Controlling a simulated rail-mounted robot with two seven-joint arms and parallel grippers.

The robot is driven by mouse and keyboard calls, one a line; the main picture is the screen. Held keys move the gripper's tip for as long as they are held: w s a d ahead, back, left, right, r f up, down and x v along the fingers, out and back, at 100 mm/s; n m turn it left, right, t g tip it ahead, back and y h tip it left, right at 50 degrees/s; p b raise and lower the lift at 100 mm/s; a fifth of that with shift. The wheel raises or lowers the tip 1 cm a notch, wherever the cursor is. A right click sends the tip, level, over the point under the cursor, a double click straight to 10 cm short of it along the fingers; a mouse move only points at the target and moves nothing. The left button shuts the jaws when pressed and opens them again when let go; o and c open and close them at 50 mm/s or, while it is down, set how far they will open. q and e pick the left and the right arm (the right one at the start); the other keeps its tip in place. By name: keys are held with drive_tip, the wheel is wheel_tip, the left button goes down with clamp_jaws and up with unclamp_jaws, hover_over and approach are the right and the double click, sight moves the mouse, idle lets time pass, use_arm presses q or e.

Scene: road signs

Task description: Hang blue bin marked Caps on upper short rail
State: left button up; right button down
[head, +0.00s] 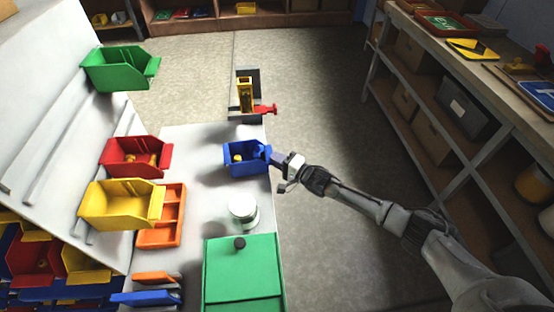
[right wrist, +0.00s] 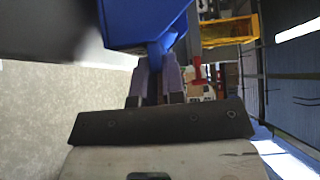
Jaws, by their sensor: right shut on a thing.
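The blue bin (head: 245,170) is at the right edge of the white bench in the head view, with small yellow and dark items in it. My right gripper (head: 277,160) is shut on the right side of this bin. In the right wrist view the blue bin (right wrist: 145,22) is above, and the right gripper (right wrist: 158,75) has its fingers closed on a blue part below it. No Caps label is readable. The white sloped panel (head: 75,85) at left has long rails (head: 68,140). A green bin (head: 118,68) hangs high on it, with red (head: 135,157) and yellow (head: 120,205) bins lower. My left gripper is not in view.
An orange divided tray (head: 162,215), a white round jar (head: 243,209) and a green case (head: 243,272) are on the bench. A red vise (head: 265,109) is at its far end. A shelf (head: 480,100) stands at right. The panel between the green and red bins is bare.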

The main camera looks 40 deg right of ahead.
drive_tip(key=s+d, duration=0.5)
drive_tip(key=d, duration=0.6)
drive_tip(key=shift+b, duration=0.4)
drive_tip(key=shift+r, duration=0.1)
idle(1.3)
